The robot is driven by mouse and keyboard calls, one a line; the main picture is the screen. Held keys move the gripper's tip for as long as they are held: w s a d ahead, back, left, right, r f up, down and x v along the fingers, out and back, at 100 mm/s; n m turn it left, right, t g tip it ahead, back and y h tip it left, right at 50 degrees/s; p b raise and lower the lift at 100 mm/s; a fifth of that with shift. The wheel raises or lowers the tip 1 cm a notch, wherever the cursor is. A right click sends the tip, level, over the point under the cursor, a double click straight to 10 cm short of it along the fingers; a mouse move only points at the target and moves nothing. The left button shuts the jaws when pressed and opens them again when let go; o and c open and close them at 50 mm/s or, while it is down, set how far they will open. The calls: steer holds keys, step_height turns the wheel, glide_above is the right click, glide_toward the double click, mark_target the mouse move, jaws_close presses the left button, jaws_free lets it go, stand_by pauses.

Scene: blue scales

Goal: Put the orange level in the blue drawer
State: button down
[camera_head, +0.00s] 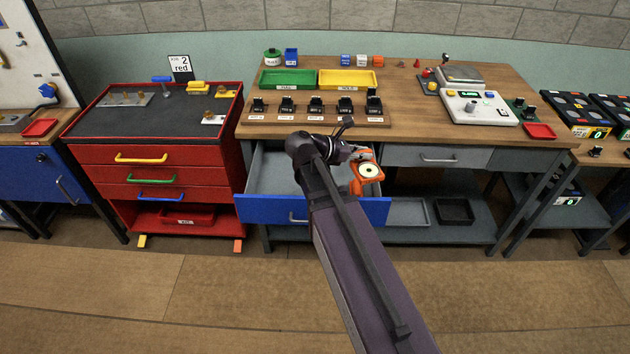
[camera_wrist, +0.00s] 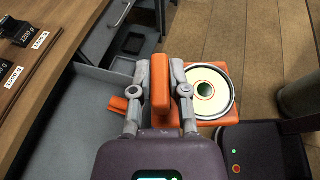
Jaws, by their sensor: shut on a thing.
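The orange level (camera_head: 367,176) has a pale round dial with a green centre in the wrist view (camera_wrist: 222,75). My gripper (camera_head: 359,154) is shut on its upright orange part, which shows between the two fingers in the wrist view (camera_wrist: 160,66). The blue drawer (camera_head: 268,211) under the wooden bench is pulled open. Its grey inside shows in the wrist view (camera_wrist: 75,125). In the head view the level appears over the right part of the drawer, near its front. My arm hides part of the drawer. The exact height of the level above it is unclear.
A red tool cabinet (camera_head: 210,175) stands left of the drawer. The bench top (camera_head: 330,112) above holds black weights (camera_head: 316,104), a green tray (camera_head: 288,80) and a yellow tray (camera_head: 348,80). A closed grey drawer (camera_head: 437,158) is to the right. The visible drawer floor looks empty.

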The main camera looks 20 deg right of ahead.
steer(key=w+a+f+n+t+b, duration=0.2)
steer(key=w+f+t+b, duration=0.1)
steer(key=w+f+b, duration=0.4)
steer(key=w+a+f+n+t+y+b, duration=0.1)
steer(key=w+a+f+n+t+b, duration=0.1)
steer(key=w+f+b, duration=0.5)
step_height(320, 180, down, 3)
steer(key=n+t+b, duration=0.1)
steer(key=b, duration=0.1)
steer(key=shift+w+y+b, duration=0.25)
steer(key=shift+y+b, duration=0.05)
steer(key=shift+b, duration=0.05)
steer(key=w+a+f+b, duration=0.1)
steer(key=w+a, duration=0.8)
steer(key=a, duration=0.4)
steer(key=shift+f, duration=0.25)
steer(key=shift+w+f+b, duration=0.1)
steer(key=shift+b, duration=0.2)
steer(key=shift+f+b, duration=1.7)
steer(key=shift+f+b, duration=0.5)
steer(key=shift+b, duration=0.05)
